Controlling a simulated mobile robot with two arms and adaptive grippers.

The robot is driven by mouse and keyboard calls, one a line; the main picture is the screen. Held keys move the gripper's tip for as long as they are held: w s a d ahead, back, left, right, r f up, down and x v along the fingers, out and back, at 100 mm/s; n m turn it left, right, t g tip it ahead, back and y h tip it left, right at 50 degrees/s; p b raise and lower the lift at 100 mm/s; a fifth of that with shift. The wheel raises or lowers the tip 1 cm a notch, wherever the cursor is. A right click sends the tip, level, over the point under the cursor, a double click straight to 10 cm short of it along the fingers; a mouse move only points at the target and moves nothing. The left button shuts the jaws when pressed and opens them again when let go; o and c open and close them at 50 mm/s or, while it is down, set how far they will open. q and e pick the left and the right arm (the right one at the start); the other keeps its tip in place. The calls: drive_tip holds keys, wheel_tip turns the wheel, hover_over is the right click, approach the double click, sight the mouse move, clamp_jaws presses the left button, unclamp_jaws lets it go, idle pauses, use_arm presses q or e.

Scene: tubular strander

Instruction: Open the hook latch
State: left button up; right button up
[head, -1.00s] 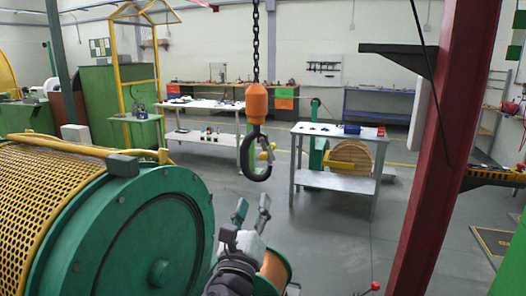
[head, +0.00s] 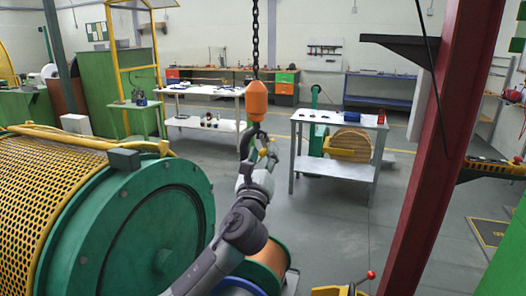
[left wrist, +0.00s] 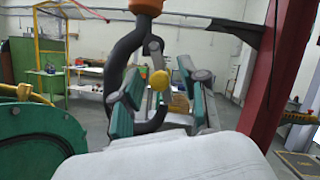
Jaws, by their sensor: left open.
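The black crane hook (head: 244,142) hangs below an orange block (head: 256,101) on a dark chain. In the left wrist view the hook (left wrist: 119,62) curves down on the left, under the orange block (left wrist: 146,6). The grey latch (left wrist: 153,48) hangs across the hook's mouth, with a yellow knob (left wrist: 159,80) at its lower part. My left gripper (head: 258,162) is at the hook and hides its lower part in the head view. In the left wrist view its open fingers (left wrist: 158,84) stand on either side of the knob, apart from it. My right gripper is not in view.
A large green drum (head: 135,230) with a yellow mesh guard (head: 45,195) stands at the left. A dark red post (head: 440,150) rises at the right. A grey table (head: 336,124) stands behind the hook. The floor between table and post is clear.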

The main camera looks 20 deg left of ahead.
use_arm(q)
clamp_jaws()
drive_tip(key=shift+n, duration=0.3)
drive_tip(key=shift+d+r+n+g+y+p, duration=0.5)
drive_tip(key=shift+n+g+p, duration=0.5)
drive_tip(key=shift+n, duration=1.45)
drive_tip(key=shift+d+r+n+g+y+p, duration=0.3)
drive_tip(key=shift+r+n+g+y+p, duration=0.65)
drive_tip(key=shift+n, duration=1.55)
drive_tip(key=shift+d+r+n+g+y+p, duration=0.2)
drive_tip(key=shift+d+n+g+y+p, duration=0.3)
drive_tip(key=shift+n+p, duration=1.4)
drive_tip(key=shift+a+n+b, duration=0.1)
drive_tip(key=shift+n+b, duration=0.35)
drive_tip(key=shift+n, duration=0.3)
